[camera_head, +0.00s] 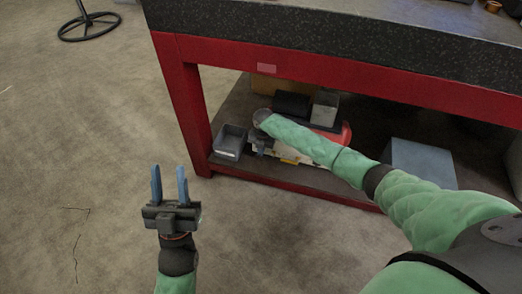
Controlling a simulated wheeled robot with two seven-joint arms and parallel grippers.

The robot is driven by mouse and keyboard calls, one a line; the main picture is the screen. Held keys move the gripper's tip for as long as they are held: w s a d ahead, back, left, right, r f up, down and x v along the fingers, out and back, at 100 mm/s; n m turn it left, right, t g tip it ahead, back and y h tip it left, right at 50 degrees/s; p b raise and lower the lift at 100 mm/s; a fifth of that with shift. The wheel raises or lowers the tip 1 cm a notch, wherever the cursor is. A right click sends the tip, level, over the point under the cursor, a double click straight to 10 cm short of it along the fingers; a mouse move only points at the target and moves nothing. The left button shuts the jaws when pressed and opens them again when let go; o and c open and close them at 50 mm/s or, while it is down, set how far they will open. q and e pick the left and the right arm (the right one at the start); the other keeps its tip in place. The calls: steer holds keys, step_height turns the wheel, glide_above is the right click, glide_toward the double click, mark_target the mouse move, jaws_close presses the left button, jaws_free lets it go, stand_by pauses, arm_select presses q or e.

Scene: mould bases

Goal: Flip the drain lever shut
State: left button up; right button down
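No drain lever can be made out in the head view. A red rounded object (346,133) with white parts below it sits on the lower shelf, mostly hidden behind my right forearm. My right arm reaches in from the right to the shelf. My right gripper (259,147) is at its end, low in front of the shelf items; its fingers are too small and covered to read. My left gripper (170,184) is over the bare floor at the left, its two blue fingers apart with nothing between them.
A red-framed table (190,100) with a dark speckled top (330,38) stands over the shelf. A grey bin (230,141) is left of my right gripper. A grey box (422,160) stands on the right. A black wheel-shaped base (90,27) is at the back left. The left floor is mostly clear.

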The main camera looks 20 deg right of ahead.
steer(key=shift+r, duration=0.15)
steer(key=shift+r+p, duration=0.65)
steer(key=shift+p, duration=0.15)
steer(key=shift+r, duration=0.1)
